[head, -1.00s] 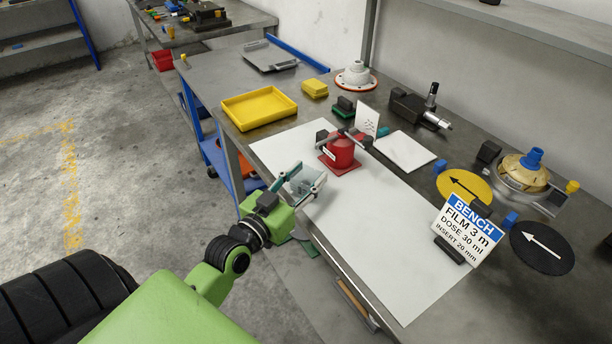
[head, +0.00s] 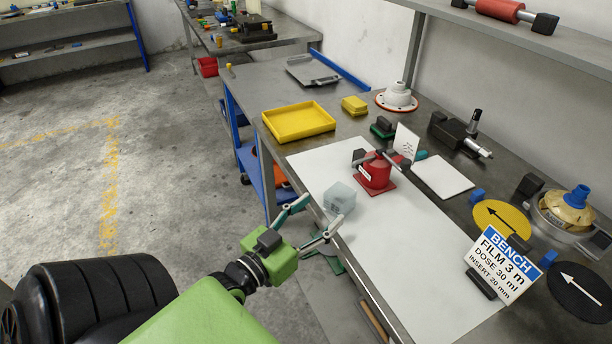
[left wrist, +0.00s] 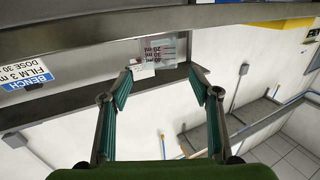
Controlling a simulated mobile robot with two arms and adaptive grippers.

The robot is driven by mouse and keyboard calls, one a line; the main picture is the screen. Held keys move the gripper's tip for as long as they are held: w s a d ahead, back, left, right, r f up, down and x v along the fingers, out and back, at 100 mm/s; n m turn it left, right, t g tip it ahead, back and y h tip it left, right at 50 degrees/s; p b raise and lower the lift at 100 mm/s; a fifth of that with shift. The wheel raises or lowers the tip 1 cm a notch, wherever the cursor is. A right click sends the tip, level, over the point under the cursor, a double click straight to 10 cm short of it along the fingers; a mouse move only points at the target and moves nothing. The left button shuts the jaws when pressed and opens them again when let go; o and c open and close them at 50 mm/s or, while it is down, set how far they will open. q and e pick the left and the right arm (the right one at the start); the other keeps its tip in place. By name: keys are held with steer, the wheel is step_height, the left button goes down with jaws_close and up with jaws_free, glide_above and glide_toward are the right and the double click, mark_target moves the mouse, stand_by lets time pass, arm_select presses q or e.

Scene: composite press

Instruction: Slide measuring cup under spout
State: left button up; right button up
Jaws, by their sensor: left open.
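The measuring cup (head: 340,198) is a small clear, squarish cup standing upright on the white sheet near the bench's front edge. In the left wrist view the cup (left wrist: 165,48) shows its ml marks beyond the fingertips. The red dispenser (head: 376,172), with dark arms on top, stands behind and right of the cup on a red base; I cannot make out its spout clearly. My left gripper (head: 321,211) is open and empty at the bench's front edge, its fingers pointing toward the cup but apart from it. It also shows in the left wrist view (left wrist: 160,80). My right gripper is not seen.
A yellow tray (head: 298,122) lies at the left of the bench. A BENCH sign (head: 506,264) stands at the right, near yellow (head: 500,217) and black (head: 580,292) arrow discs. The white sheet (head: 420,265) is clear in front and right of the dispenser.

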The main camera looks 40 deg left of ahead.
arm_select(q)
steer(key=shift+s, duration=1.85)
